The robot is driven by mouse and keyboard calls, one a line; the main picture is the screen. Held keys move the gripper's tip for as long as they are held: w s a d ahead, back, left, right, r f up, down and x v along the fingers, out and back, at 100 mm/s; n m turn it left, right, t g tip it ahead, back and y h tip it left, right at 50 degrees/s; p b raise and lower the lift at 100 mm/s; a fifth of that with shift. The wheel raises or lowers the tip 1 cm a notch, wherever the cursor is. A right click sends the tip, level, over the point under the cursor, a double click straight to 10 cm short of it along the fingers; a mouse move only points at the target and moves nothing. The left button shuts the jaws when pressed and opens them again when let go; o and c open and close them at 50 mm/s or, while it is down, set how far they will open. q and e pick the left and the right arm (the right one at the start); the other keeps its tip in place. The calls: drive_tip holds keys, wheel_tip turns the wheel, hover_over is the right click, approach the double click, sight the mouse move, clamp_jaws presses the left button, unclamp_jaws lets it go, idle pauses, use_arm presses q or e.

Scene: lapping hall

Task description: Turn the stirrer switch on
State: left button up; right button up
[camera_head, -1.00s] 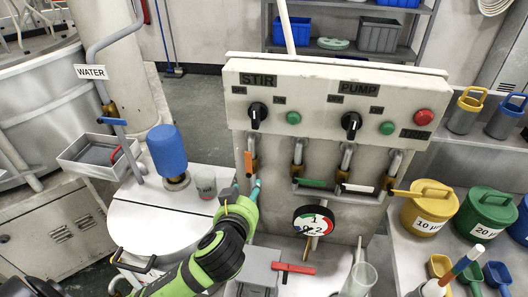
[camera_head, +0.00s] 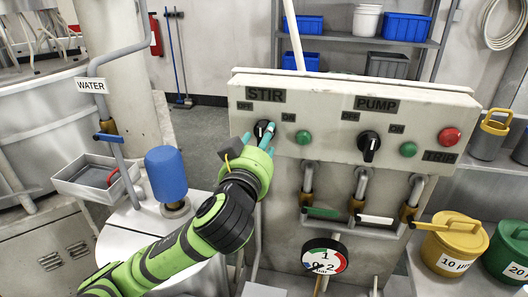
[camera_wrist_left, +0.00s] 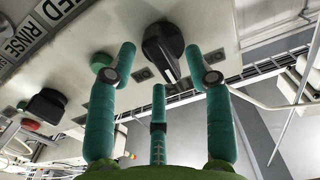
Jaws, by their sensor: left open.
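The stirrer switch is a black rotary knob (camera_head: 263,129) under the STIR label (camera_head: 265,95) on the pale control panel (camera_head: 330,85). My left gripper (camera_head: 258,138) is at this knob, and its hand hides part of it. In the left wrist view the knob (camera_wrist_left: 162,45) stands between the two upper teal fingertips of my left gripper (camera_wrist_left: 160,68), with the third finger below. The fingers are spread, with visible gaps to the knob. My right gripper is not in view.
A green button (camera_head: 303,137) sits right of the knob. The PUMP knob (camera_head: 369,145) and a red button (camera_head: 449,137) are farther right. Pipes with valve handles and a round gauge (camera_head: 324,256) are below. A blue-capped vessel (camera_head: 166,174) stands left of my arm.

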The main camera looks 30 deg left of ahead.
use_arm(q)
drive_tip(key=shift+r+p+x, duration=0.2)
drive_tip(key=shift+p+x, duration=0.45)
drive_tip(key=shift+x, duration=0.5)
drive_tip(key=shift+w+f, duration=0.1)
clamp_jaws()
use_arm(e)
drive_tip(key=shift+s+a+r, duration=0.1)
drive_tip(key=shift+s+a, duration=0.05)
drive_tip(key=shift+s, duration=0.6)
